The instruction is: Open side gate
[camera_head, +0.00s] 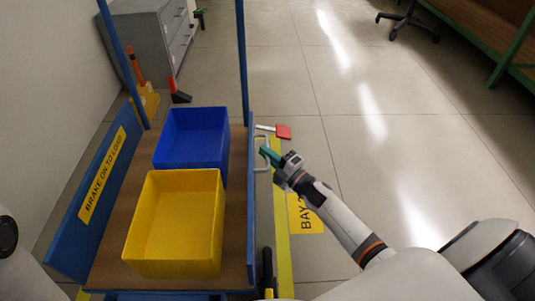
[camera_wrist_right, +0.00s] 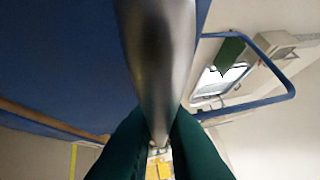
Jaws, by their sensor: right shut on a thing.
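The cart's near-right side gate is a narrow blue panel (camera_head: 251,205) along the right edge of the wooden deck; it looks upright. A pale metal handle (camera_head: 264,141) stands out from its outer face. My right gripper (camera_head: 268,157), with green fingers, is shut on this handle from the right. In the right wrist view the metal bar (camera_wrist_right: 158,60) runs down between the green fingers (camera_wrist_right: 160,140), and the blue panel (camera_wrist_right: 60,50) fills the upper left. My left gripper is out of view.
On the deck (camera_head: 118,225) stand a yellow bin (camera_head: 175,263) and a blue bin (camera_head: 190,140). A blue board (camera_head: 85,215) reading "BRAKE ON TO LOAD" lines the left side. A red-ended lever (camera_head: 283,132) sticks out beyond the handle. Floor (camera_head: 365,140) at right is clear; a grey cabinet (camera_head: 150,40) stands behind.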

